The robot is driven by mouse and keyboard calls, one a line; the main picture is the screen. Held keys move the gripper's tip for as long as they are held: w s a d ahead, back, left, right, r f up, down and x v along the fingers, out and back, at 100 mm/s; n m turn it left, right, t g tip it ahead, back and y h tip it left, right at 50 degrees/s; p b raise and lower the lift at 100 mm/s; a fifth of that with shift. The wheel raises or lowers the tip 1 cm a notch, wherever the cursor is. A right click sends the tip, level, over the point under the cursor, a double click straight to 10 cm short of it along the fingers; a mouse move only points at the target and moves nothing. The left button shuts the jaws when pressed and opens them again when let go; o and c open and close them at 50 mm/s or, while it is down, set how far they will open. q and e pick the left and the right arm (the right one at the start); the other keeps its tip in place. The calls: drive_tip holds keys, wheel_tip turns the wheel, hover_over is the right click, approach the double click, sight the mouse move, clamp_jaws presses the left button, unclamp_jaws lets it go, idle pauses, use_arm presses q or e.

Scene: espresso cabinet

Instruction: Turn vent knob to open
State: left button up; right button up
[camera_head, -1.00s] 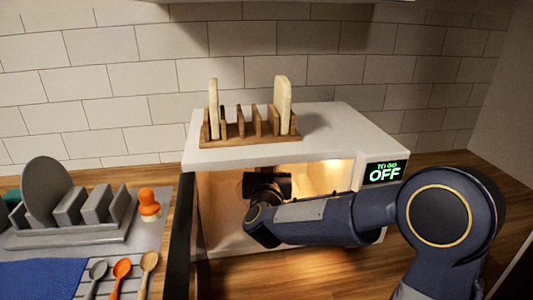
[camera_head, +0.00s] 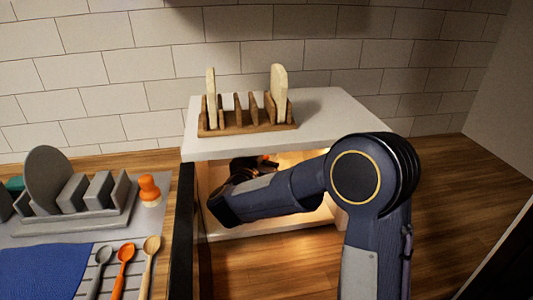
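The white cabinet (camera_head: 330,112) stands on the wooden counter with its front open and a warm light inside. My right arm reaches into the opening from the right. The dark end of my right gripper (camera_head: 250,166) shows only partly above my forearm, inside the cabinet. Its fingers cannot be made out. A small orange spot (camera_head: 270,158) shows just beside it; I cannot tell what it is. I cannot make out the vent knob. The cabinet's display is hidden behind my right arm. My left gripper is out of view.
A wooden rack (camera_head: 246,128) holding two bread slices stands on the cabinet. The dark door (camera_head: 183,232) stands open at the left. Left are a grey dish rack (camera_head: 85,226), an orange-topped shaker (camera_head: 149,189), spoons (camera_head: 124,256) and a blue cloth (camera_head: 42,272). Counter at right is clear.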

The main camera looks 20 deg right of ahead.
drive_tip(key=o, duration=1)
